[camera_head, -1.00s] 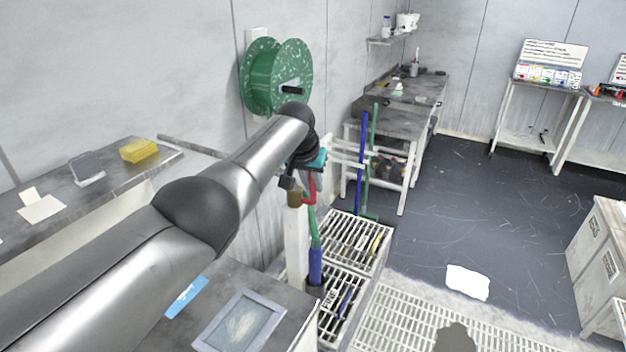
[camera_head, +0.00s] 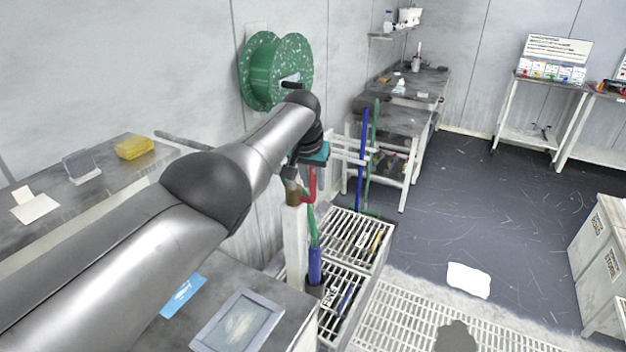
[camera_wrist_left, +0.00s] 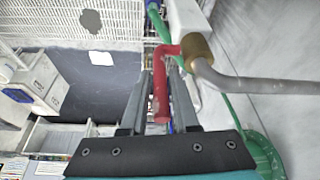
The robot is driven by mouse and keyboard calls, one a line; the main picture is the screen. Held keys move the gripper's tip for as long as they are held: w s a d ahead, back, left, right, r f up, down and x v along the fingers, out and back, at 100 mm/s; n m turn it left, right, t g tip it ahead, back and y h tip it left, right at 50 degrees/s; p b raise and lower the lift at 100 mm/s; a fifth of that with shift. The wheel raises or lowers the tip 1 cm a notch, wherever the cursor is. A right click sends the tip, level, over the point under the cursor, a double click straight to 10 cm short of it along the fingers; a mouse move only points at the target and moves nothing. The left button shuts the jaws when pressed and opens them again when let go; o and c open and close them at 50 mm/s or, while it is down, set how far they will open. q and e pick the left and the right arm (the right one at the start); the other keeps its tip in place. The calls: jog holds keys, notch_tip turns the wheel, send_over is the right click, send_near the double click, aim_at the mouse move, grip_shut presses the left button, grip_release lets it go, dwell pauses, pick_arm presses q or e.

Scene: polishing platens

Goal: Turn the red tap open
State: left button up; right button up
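The red tap handle (camera_head: 309,186) is a bent red lever on a brass valve (camera_head: 293,192) atop a white post (camera_head: 296,245). In the left wrist view the red lever (camera_wrist_left: 161,88) runs down from its bend beside the brass valve (camera_wrist_left: 197,48). My left gripper (camera_wrist_left: 160,80) has one finger on each side of the lever. A narrow gap shows beside the lever, so the fingers look open around it; contact is unclear. In the head view my left gripper (camera_head: 304,170) is partly hidden behind its wrist, right at the lever. My right gripper is not in view.
A green hose reel (camera_head: 262,72) hangs on the wall behind. A grey pipe (camera_wrist_left: 260,86) runs from the valve. A green hose (camera_head: 313,226) with a blue end hangs beside the post, above slatted crates (camera_head: 385,262). A bench with a framed plate (camera_head: 238,322) is in front.

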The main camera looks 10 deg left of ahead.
pick_arm(q)
jog(key=shift+o, duration=1.4)
jog(key=shift+r, duration=0.1)
jog(key=p+v, duration=0.2)
jog(key=p, duration=0.1)
jog(key=shift+s+r, duration=0.1)
jog(key=shift+r, duration=0.15)
jog(key=v, duration=1.2)
jog(key=shift+r+b, duration=0.25)
jog(key=shift+b, duration=0.1)
jog(key=shift+s, duration=0.1)
